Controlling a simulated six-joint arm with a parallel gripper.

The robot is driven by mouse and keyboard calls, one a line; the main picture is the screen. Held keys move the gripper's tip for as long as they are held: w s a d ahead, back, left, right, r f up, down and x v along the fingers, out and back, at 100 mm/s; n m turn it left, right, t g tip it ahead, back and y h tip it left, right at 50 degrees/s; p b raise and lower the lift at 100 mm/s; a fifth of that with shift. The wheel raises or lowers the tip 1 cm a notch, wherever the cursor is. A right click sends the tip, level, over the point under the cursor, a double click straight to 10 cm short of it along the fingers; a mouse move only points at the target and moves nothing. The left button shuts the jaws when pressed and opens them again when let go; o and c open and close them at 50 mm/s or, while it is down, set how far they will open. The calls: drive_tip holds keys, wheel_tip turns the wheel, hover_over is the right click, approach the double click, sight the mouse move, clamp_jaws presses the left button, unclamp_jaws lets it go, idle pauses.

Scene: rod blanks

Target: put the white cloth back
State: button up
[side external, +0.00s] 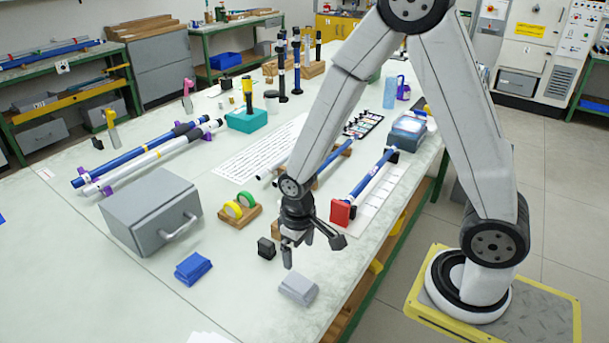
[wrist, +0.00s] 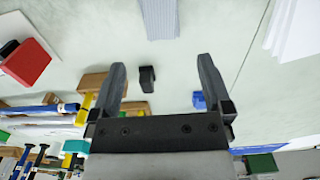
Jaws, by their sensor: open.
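A folded pale grey-white cloth (side external: 298,288) lies flat on the table near its front right edge. It is the only whitish cloth I see. It also shows at the top of the wrist view (wrist: 159,18), partly cut off by the frame. My gripper (side external: 297,250) is above the table, a little behind the cloth and apart from it. In the wrist view my gripper (wrist: 160,66) has its two fingers wide apart with nothing between them. A folded blue cloth (side external: 193,268) lies to the left; it is partly hidden behind a finger in the wrist view.
A small black block (side external: 266,248) stands close to my gripper. A grey drawer box (side external: 150,212) with a handle stands at the left. A wooden tape holder (side external: 240,215) and a red-ended blue rod (side external: 370,172) are behind. White sheets (wrist: 300,28) lie near. The front table area is mostly clear.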

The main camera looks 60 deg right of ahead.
idle(0.4)
drive_tip(key=s+d+r+t, duration=0.2)
drive_tip(key=s+r, duration=0.1)
drive_tip(key=r, duration=0.5)
drive_tip(key=shift+s+d+t, duration=0.25)
drive_tip(key=shift+s+t, duration=0.05)
